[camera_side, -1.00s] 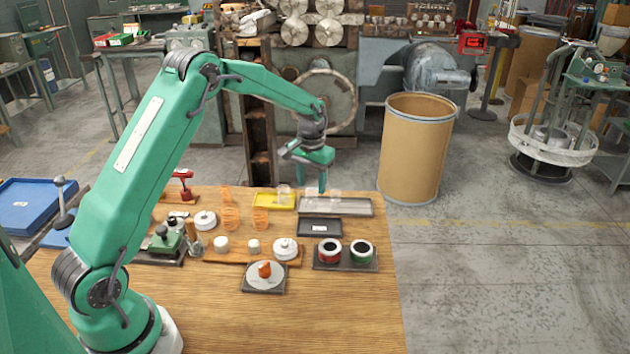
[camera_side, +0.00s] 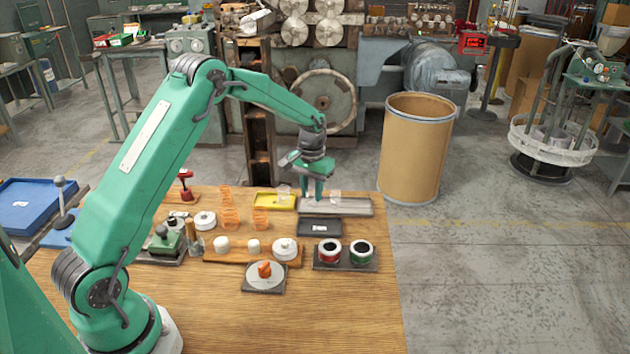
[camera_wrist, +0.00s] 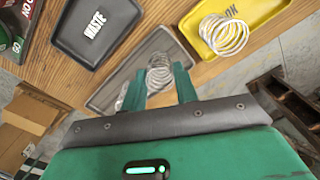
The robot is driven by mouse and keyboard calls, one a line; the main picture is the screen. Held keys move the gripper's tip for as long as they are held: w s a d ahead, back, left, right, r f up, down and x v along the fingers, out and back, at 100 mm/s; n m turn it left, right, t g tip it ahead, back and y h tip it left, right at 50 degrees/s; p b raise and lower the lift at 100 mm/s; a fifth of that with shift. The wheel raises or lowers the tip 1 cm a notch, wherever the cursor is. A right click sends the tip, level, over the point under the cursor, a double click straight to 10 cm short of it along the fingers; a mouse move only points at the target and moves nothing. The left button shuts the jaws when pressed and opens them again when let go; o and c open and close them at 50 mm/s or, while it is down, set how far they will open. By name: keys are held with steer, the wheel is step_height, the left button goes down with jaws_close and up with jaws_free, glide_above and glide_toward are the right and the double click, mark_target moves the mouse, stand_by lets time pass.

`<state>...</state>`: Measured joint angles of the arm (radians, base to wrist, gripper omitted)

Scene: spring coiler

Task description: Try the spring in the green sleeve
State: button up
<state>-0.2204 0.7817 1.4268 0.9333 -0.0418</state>
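The green sleeve (camera_side: 362,250) stands beside the red sleeve (camera_side: 329,250) on a dark base near the table's right edge. A long grey tray (camera_side: 350,208) lies behind it, with a pale wire spring (camera_side: 335,196) in its middle part. My gripper (camera_side: 312,195) points down over the left part of this tray. In the wrist view my gripper (camera_wrist: 160,82) has its two fingers apart. A coiled spring (camera_wrist: 159,72) shows between them, partly hidden. I cannot tell whether the fingers touch it. Another spring seems to show beside the left finger.
A yellow OK tray (camera_wrist: 253,40) holds a spring (camera_wrist: 225,33), left of the grey tray in the side view. A dark WASTE tray (camera_side: 320,234) lies in front. Orange coils (camera_side: 229,217) and a dial stand (camera_side: 264,279) are also on the table.

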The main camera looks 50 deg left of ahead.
steer(key=shift+r, duration=0.6)
stand_by(0.4)
steer(key=s+d+r+m, duration=0.1)
steer(key=d+r+m, duration=0.1)
steer(key=d, duration=0.5)
steer(key=s+d+r+m, duration=0.2)
steer(key=d+r, duration=0.1)
steer(key=d, duration=0.5)
steer(key=s+d+r+m, duration=0.1)
steer(key=d+r+m, duration=0.1)
steer(key=d, duration=0.5)
steer(key=shift+s+d+r, duration=0.15)
steer(key=shift+s+r, duration=0.1)
steer(key=shift+r, duration=0.55)
steer(key=shift+f, duration=0.2)
steer(key=shift+f, duration=2.55)
steer(key=shift+f, duration=1.1)
